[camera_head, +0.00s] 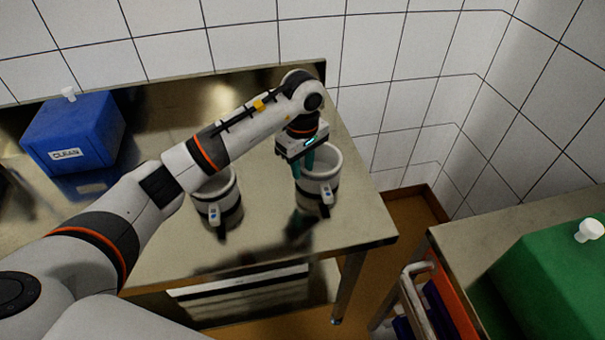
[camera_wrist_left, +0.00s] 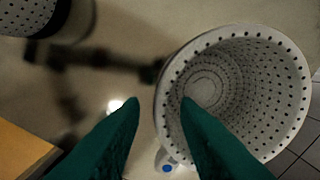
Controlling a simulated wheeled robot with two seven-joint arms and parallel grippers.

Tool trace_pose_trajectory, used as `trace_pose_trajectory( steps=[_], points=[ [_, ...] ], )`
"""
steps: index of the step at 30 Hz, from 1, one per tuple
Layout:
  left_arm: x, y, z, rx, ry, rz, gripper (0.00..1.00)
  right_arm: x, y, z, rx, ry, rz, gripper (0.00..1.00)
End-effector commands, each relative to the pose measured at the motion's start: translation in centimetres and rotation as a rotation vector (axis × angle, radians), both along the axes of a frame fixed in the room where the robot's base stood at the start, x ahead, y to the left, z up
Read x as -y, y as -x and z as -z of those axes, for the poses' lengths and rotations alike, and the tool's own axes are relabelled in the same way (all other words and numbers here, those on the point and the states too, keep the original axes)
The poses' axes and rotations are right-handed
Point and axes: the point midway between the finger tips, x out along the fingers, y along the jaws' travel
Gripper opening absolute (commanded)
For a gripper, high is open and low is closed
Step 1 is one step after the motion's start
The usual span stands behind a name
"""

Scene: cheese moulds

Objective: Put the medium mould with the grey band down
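A white perforated mould (camera_head: 333,180) stands upright on the steel table at the right, with a dark band low on its side and a blue-marked tag at its front. It also shows in the left wrist view (camera_wrist_left: 262,105), where I look into its empty inside. My left gripper (camera_head: 303,168) is at this mould's left rim. In the left wrist view its green fingers (camera_wrist_left: 160,103) are apart, one each side of the rim, with a gap visible. A second white mould (camera_head: 215,186) with a dark band stands to the left. Band colours are hard to tell. My right gripper is not in view.
The steel table (camera_head: 270,235) has clear room in front of the moulds. A blue box (camera_head: 75,135) marked CLEAN stands at the back left. A green box (camera_head: 550,270) sits on another surface at the right. A tiled wall is behind.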

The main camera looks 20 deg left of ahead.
Motion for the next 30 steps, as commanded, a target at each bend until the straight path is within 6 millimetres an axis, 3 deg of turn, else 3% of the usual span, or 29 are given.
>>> trace_pose_trajectory(
  steps=[6, 12, 26, 30],
  points=[
    [0.0, -0.1, -4.8, 0.005, -0.001, 0.001, 0.29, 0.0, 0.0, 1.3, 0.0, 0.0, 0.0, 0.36],
    [0.0, -0.1, -8.0, 0.003, -0.002, 0.0, 0.29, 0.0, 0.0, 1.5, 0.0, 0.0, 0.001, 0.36],
    [0.1, 0.0, -8.8, -0.001, 0.002, 0.001, 0.29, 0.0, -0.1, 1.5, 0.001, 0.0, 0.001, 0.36],
    [2.6, 0.5, -7.6, 0.003, 0.106, 0.011, 0.29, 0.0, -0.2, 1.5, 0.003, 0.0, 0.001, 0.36]
  ],
)
